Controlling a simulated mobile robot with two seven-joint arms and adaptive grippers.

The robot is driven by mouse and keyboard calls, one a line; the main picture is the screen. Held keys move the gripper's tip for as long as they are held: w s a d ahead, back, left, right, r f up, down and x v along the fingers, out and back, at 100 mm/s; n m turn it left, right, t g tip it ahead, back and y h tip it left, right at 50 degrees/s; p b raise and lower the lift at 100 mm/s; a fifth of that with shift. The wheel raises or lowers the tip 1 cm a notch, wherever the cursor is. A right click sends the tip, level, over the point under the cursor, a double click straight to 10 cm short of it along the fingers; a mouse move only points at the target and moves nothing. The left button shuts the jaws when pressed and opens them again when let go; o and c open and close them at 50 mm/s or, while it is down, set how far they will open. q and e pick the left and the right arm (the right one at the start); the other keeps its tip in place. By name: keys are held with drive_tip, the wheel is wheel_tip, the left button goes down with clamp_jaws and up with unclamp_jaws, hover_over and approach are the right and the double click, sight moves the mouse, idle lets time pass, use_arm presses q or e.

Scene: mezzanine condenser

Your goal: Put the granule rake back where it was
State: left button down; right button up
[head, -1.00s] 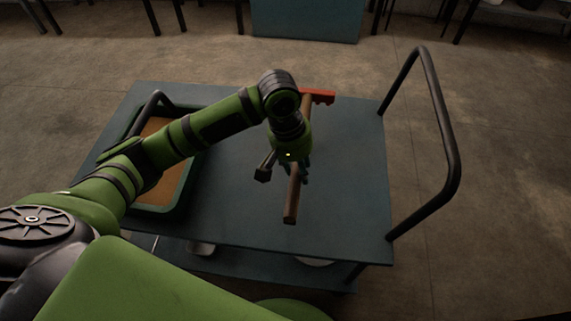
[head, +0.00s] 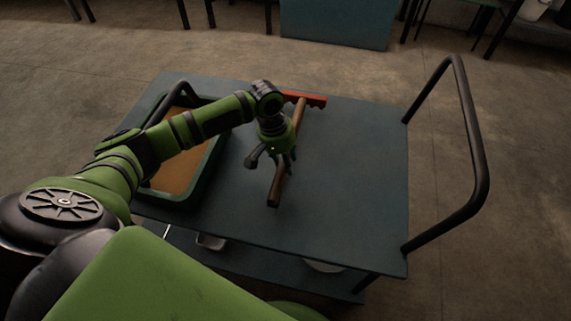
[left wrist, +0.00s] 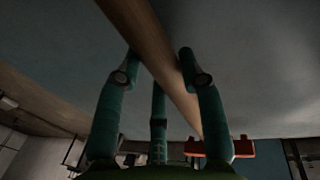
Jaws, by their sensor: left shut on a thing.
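The granule rake has a brown wooden handle (head: 275,190) and a red head (head: 312,99). In the head view it lies across the line of sight to the blue trolley top (head: 345,185), its head overlapping the far edge. My left gripper (head: 273,163) is shut around the handle, nearer its free end. In the left wrist view, the handle (left wrist: 160,55) passes between the teal fingers (left wrist: 160,90), with the red head (left wrist: 222,148) beyond. I cannot tell whether the rake touches the trolley. My right gripper is not in view.
A dark green tray (head: 205,182) with brown-orange contents stands at the trolley's left, partly behind my left arm. A black push handle (head: 481,165) rises at the right end. Pale items (head: 211,242) sit on the lower shelf. The top's right side is clear.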

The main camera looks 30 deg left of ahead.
use_arm(q)
wheel_tip(320, 180, down, 2)
drive_tip(key=shift+f, duration=0.1)
drive_tip(key=c, duration=0.8)
unclamp_jaws()
drive_tip(key=shift+f, duration=0.1)
drive_tip(key=shift+o, duration=0.2)
wheel_tip(320, 180, up, 12)
drive_tip(key=a+p, duration=0.1)
drive_tip(key=a, duration=0.1)
drive_tip(key=shift+s, duration=0.45)
drive_tip(key=shift+a, duration=0.1)
